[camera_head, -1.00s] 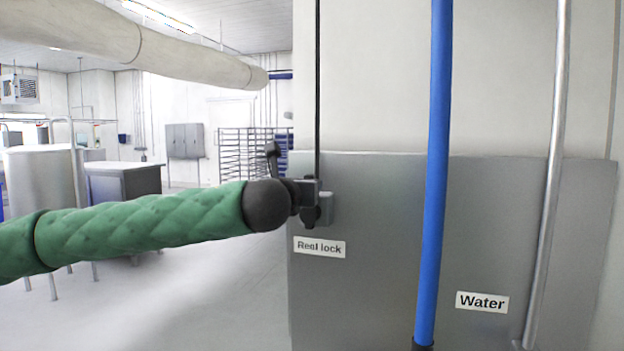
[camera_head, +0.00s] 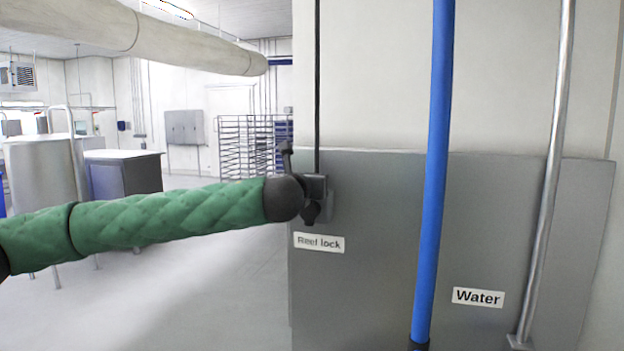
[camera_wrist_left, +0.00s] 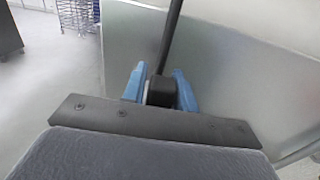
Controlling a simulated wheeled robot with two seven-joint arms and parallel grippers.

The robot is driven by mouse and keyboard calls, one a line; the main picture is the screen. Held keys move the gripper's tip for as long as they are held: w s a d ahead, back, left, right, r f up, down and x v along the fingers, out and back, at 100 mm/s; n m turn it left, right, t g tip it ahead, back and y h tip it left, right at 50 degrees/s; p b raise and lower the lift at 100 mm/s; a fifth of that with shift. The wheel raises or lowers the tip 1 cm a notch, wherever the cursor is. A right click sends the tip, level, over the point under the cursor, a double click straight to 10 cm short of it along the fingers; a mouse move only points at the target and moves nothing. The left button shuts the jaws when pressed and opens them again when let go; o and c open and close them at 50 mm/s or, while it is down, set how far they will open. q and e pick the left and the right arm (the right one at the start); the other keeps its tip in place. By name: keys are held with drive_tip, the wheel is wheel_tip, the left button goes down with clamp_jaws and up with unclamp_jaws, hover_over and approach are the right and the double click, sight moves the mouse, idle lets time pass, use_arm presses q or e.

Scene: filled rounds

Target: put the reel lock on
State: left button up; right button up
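The reel lock, a small dark block (camera_head: 316,188) with a long thin black rod (camera_head: 317,80) rising from it, is at the left edge of the grey panel, above the "Reel lock" label (camera_head: 319,243). My left arm reaches in from the left in the head view, its end mostly covering the lock. In the left wrist view my left gripper (camera_wrist_left: 158,88) has its two blue fingers on either side of the dark block (camera_wrist_left: 162,93), at the rod's base. Whether both fingers press on it is unclear. My right gripper is not in view.
A blue hose (camera_head: 434,170) hangs in front of the grey panel (camera_head: 380,270), right of the lock. A metal pipe (camera_head: 548,190) and a "Water" label (camera_head: 478,298) are further right. The floor (camera_head: 200,300) left of the panel is open.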

use_arm(q)
clamp_jaws()
drive_tip(key=shift+a, duration=0.1)
